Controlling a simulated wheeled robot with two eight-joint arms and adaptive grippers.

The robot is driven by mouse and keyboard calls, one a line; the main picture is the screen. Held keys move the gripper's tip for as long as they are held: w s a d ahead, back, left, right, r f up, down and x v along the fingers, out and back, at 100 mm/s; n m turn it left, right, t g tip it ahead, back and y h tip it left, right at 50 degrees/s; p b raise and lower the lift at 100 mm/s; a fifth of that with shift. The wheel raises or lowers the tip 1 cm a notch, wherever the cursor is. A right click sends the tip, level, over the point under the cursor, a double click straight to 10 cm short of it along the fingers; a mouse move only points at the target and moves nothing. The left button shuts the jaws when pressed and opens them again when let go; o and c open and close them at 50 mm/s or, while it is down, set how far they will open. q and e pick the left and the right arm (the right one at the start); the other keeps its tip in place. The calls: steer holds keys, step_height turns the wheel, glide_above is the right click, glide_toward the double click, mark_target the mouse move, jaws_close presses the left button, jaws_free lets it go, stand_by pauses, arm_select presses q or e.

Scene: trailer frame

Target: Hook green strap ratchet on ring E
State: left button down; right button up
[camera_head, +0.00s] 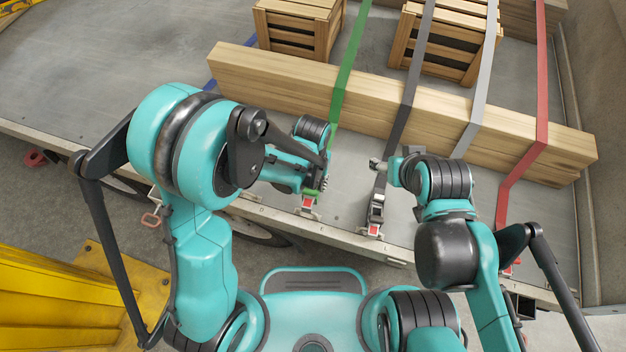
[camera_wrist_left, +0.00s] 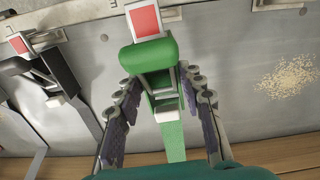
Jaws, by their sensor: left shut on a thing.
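The green strap (camera_head: 347,75) runs over the long wooden beam to the trailer's near edge. Its green ratchet (camera_wrist_left: 152,55) sits between the fingers of my left gripper (camera_wrist_left: 165,108), which is shut on it. In the head view my left gripper (camera_head: 322,184) is at the near edge, beside a red-and-white part (camera_head: 307,201). In the left wrist view a red-and-white part (camera_wrist_left: 145,20) lies just beyond the ratchet. I see no letter for ring E and cannot tell if the hook touches a ring. My right gripper (camera_head: 377,164) is beside the black strap; its fingers are too small to judge.
The wooden beam (camera_head: 400,110) crosses the bed, with crates (camera_head: 300,25) behind it. The black strap (camera_head: 411,75), with its ratchet (camera_head: 376,211), a grey strap (camera_head: 479,85) and a red strap (camera_head: 541,80) run to the right. Bare bed lies left.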

arm_select(q)
steer(key=shift+f+b, duration=1.25)
steer(key=shift+f, duration=0.65)
steer(key=shift+f+b, duration=0.8)
steer(key=shift+f, duration=0.05)
steer(key=c, duration=0.9)
jaws_free()
step_height(320, 180, up, 12)
steer(key=shift+r, duration=0.1)
steer(key=s+a+r+n+t, duration=0.1)
steer(key=a+r+t, duration=0.1)
steer(key=a, duration=0.4)
steer(key=s+a+r+n+t, duration=0.1)
steer(key=s+a+r+t, duration=0.1)
steer(key=a+r, duration=0.2)
steer(key=s+a+r+t, duration=0.2)
steer(key=a+r+t, duration=0.1)
steer(key=a, duration=0.4)
steer(key=shift+s+a+r+n, duration=0.15)
steer(key=shift+s+a+n, duration=0.05)
steer(key=shift+a+n, duration=0.2)
